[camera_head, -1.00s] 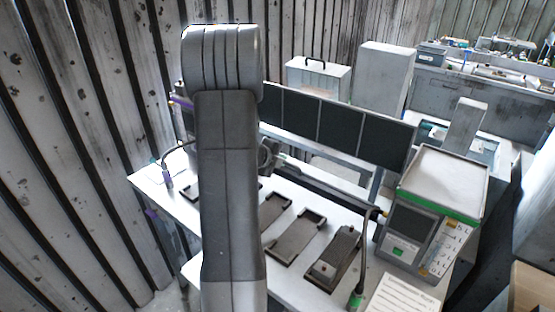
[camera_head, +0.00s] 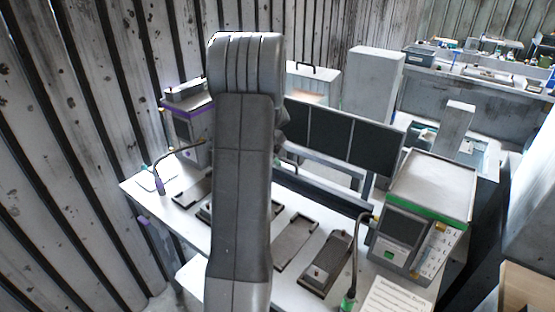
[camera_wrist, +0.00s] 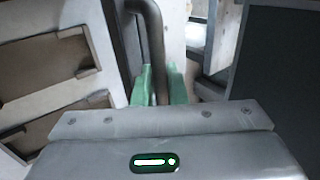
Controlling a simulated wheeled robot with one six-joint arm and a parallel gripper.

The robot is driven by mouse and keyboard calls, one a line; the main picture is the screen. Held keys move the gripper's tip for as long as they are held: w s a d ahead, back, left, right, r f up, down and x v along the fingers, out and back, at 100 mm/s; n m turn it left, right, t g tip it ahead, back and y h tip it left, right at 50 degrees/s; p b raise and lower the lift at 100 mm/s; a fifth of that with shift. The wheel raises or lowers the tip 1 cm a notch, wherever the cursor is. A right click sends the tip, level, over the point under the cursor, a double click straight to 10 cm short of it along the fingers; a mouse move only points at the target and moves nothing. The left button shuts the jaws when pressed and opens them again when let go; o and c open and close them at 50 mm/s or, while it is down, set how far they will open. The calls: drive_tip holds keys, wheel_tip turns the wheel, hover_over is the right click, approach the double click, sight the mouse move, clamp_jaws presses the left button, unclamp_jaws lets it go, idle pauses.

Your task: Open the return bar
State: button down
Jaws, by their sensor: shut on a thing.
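In the wrist view, my gripper (camera_wrist: 161,88) has two green fingertips, one on each side of a grey bent bar (camera_wrist: 155,40). It is shut on this bar. The bar comes in from the top, bends, and runs down between the fingers. Its lower end is hidden behind the gripper body. I cannot tell from this view how far the bar is turned. In the head view, my own arm hides the gripper and the part it grips.
A white workbench (camera_head: 290,275) carries several dark trays (camera_head: 295,243). Dark panels (camera_head: 330,132) stand behind it. A green-striped instrument (camera_head: 412,238) stands at right, with a thin bent cable stand (camera_head: 357,262) beside it. A purple-trimmed box (camera_head: 185,115) is at left.

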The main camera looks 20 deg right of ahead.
idle(0.4)
drive_tip(key=c, duration=1.6)
unclamp_jaws()
drive_tip(key=shift+o, duration=0.3)
drive_tip(key=shift+s, duration=0.1)
drive_tip(key=b+v, duration=0.1)
drive_tip(key=v, duration=1.3)
drive_tip(key=shift+d, duration=0.1)
